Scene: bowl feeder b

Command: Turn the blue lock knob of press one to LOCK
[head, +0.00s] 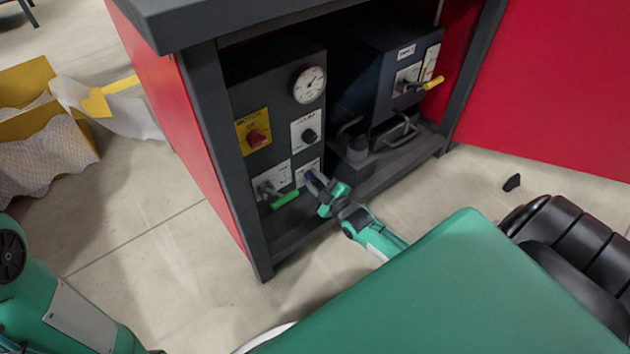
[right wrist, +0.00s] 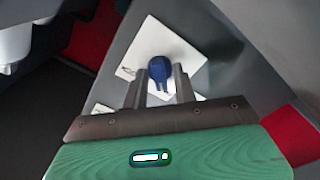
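The blue lock knob (head: 308,176) sits on a white plate low on the dark panel of press one (head: 279,113), inside the red and grey cabinet. In the right wrist view the knob (right wrist: 160,70) stands out from its white plate (right wrist: 187,58). My right gripper (head: 319,185) reaches to it from the lower right. In the right wrist view its two fingers (right wrist: 158,85) lie on either side of the knob, open, with small gaps. The plate's lettering is too small to read. My left arm shows at the lower left, its gripper out of frame.
Near the knob are a green-handled lever (head: 284,200), a black knob (head: 308,135), a red switch (head: 257,139) and a gauge (head: 309,84). A second unit with a yellow lever (head: 432,83) stands to the right. The cabinet's front post (head: 232,160) is left of the panel.

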